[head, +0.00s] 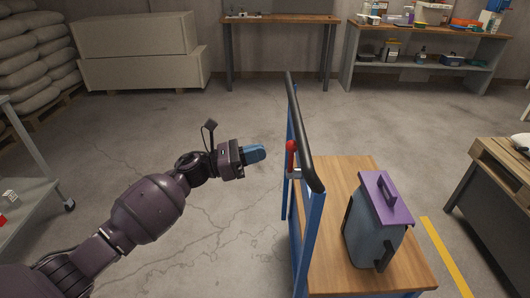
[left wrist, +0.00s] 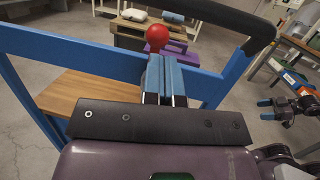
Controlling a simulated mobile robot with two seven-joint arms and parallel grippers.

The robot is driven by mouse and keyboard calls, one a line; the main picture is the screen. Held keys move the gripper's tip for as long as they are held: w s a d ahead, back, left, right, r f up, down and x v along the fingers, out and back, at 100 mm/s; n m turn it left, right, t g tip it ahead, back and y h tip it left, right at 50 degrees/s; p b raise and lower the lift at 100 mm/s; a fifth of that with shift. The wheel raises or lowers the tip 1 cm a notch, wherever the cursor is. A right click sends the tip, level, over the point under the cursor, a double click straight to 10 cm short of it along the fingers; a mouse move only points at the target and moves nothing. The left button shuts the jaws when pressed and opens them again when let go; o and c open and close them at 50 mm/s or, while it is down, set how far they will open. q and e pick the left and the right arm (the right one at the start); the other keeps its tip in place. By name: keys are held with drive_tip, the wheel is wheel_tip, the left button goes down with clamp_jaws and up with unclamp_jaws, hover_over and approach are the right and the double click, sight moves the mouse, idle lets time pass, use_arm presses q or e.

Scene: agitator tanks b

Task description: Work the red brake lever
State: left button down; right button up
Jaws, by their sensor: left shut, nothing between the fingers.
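The red brake lever (head: 291,156) is on the blue frame of a cart, just below its black handle bar. Its round red knob (left wrist: 157,37) shows just beyond my fingertips in the left wrist view. My left gripper (head: 262,153) is shut and empty, left of the lever in the head view, with a visible gap between them. Its closed blue fingers (left wrist: 166,62) point toward the cart frame in the left wrist view. My right gripper (left wrist: 268,109) shows at the right of the left wrist view, its blue fingers apart and empty.
The cart's wooden deck (head: 335,177) carries a grey bin with a purple lid (head: 385,200). The blue upright (head: 311,240) and black handle bar (head: 302,130) stand close to the lever. The floor left of the cart is clear. A shelf (head: 30,205) stands far left.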

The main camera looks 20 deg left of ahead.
use_arm(q)
drive_tip(key=r+v, duration=0.1)
drive_tip(key=v, duration=0.7)
drive_tip(key=shift+s+a, duration=0.2)
drive_tip(key=shift+a, duration=0.35)
use_arm(e)
drive_tip(key=shift+w+d, duration=0.2)
drive_tip(key=shift+w, duration=0.1)
use_arm(q)
drive_tip(key=shift+f, duration=0.2)
use_arm(e)
drive_tip(key=shift+a, duration=0.1)
